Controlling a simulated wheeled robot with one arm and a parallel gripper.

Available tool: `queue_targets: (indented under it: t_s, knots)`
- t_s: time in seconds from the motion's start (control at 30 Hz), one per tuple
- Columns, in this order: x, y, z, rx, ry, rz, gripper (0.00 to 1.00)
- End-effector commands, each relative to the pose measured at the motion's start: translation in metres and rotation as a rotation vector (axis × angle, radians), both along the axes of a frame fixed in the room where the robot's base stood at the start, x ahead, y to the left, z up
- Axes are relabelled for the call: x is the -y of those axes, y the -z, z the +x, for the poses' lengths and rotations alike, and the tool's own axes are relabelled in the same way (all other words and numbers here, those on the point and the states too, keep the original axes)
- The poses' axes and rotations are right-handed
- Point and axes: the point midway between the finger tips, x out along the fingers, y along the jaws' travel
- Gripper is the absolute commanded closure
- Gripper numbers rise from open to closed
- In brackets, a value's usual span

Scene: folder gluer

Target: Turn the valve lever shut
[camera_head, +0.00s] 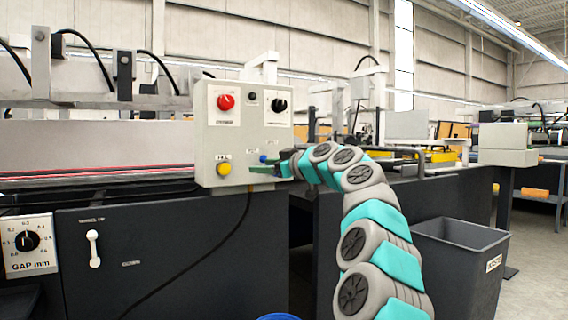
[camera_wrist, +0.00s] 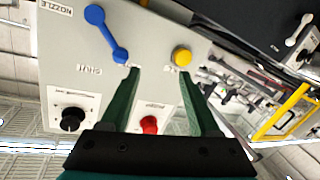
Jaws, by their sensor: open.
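The valve lever is blue and sits on the light grey control box (camera_head: 243,130). In the wrist view the lever (camera_wrist: 106,36) runs slantwise between two round ends, near a NOZZLE label and another label I cannot read surely. In the head view only a small part of the lever (camera_head: 264,158) shows, beside my gripper (camera_head: 277,169). My gripper's two green fingers (camera_wrist: 159,72) are open with nothing between their tips. The left fingertip is close to the lever's lower end; I cannot tell whether they touch.
The box also carries a red button (camera_head: 225,102), a black knob (camera_head: 278,105) and a yellow button (camera_head: 224,168). A dark machine cabinet (camera_head: 170,250) has a white handle (camera_head: 94,249) and a GAP dial (camera_head: 27,240). A grey bin (camera_head: 458,265) stands at right.

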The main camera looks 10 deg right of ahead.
Motion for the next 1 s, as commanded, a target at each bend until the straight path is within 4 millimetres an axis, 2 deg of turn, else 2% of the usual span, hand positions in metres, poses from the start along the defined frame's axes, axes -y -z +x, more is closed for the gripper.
queue_targets:
  t_s: [0.1,0.3,0.53,1.0]
  knots:
    - [0.022,-0.007,0.01,0.075,0.048,-0.025,0.38]
    - [0.032,-0.012,0.016,0.113,0.073,-0.043,0.38]
    - [0.027,-0.015,0.029,0.114,0.077,-0.043,0.38]
    - [0.005,-0.015,0.072,0.112,0.076,-0.043,0.38]
